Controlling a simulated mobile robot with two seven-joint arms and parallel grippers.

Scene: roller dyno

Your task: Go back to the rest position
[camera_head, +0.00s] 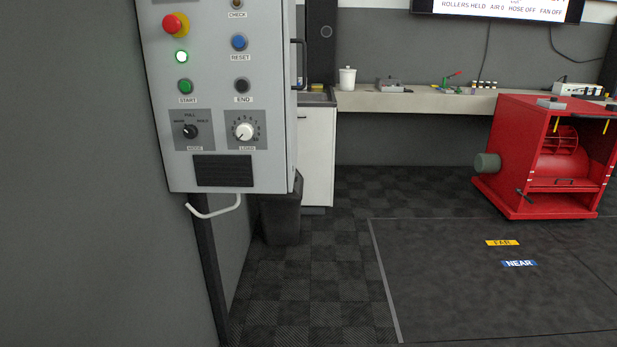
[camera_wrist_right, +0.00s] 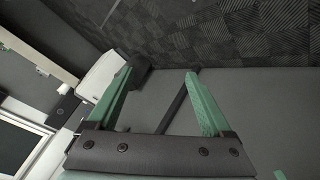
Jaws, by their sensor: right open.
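My right gripper (camera_wrist_right: 157,82) shows in the right wrist view with its two green fingers spread apart and nothing between them. A grey wall and the dark checkered floor lie behind the fingers. In the head view neither gripper shows. A grey control cabinet (camera_head: 218,95) stands close at the left of the head view.
A dark bin (camera_head: 281,213) stands below the cabinet, beside a white cupboard (camera_head: 318,155). A long bench (camera_head: 420,103) with small items runs along the back wall. A red machine (camera_head: 555,165) stands at the right. The dark floor area (camera_head: 470,300) with FAR and NEAR labels is clear.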

